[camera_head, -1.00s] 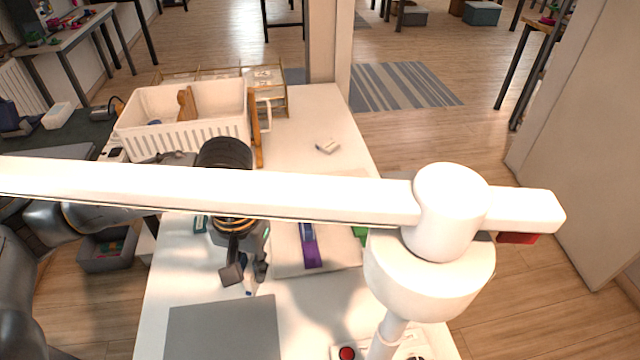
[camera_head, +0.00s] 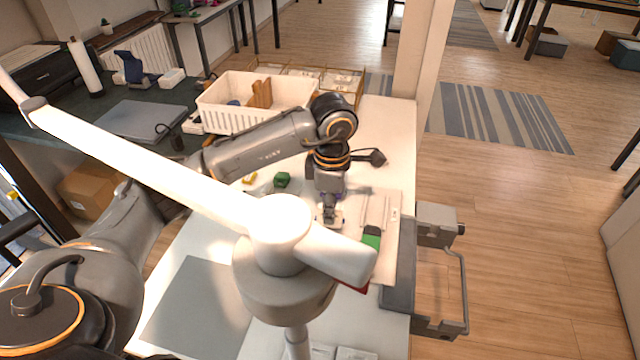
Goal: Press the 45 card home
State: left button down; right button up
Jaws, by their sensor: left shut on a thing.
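My left gripper (camera_head: 328,214) points down over the pale board (camera_head: 394,222) on the white table. It is shut on a small pale thing, likely a card, but the thing is too small and too covered to read any number. A bit of purple shows beside the fingers. A green piece (camera_head: 371,240) lies on the board to the right of the gripper, partly behind the white lamp. The 45 marking cannot be made out anywhere. My right gripper is not in view.
A white lamp (camera_head: 150,165) with a long arm crosses the view and hides part of the table. A white basket (camera_head: 225,115) stands behind my left arm. A green block (camera_head: 283,180) lies left of the gripper. A grey mat (camera_head: 195,310) lies in front.

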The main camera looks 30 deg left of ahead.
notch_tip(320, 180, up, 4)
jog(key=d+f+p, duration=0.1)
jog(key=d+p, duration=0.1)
jog(key=p, duration=0.1)
pick_arm(q)
jog(key=w+a+f+n+b, duration=0.1)
jog(key=f+n, duration=0.1)
jog(key=n, duration=0.3)
jog(key=w+a+f+n+b, duration=0.1)
jog(key=w+a+n, duration=0.1)
jog(key=n, duration=0.4)
jog(key=w+a+f+n+b, duration=0.1)
jog(key=w+a+f+n, duration=0.1)
jog(key=n, duration=0.4)
jog(key=shift+w+f, duration=0.1)
jog(key=shift+f, duration=0.2)
jog(key=shift+f+b, duration=0.95)
jog(key=shift+f, duration=0.55)
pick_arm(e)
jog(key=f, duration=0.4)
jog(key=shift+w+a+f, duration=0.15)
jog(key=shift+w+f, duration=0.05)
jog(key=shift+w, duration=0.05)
pick_arm(q)
jog(key=shift+f, duration=0.2)
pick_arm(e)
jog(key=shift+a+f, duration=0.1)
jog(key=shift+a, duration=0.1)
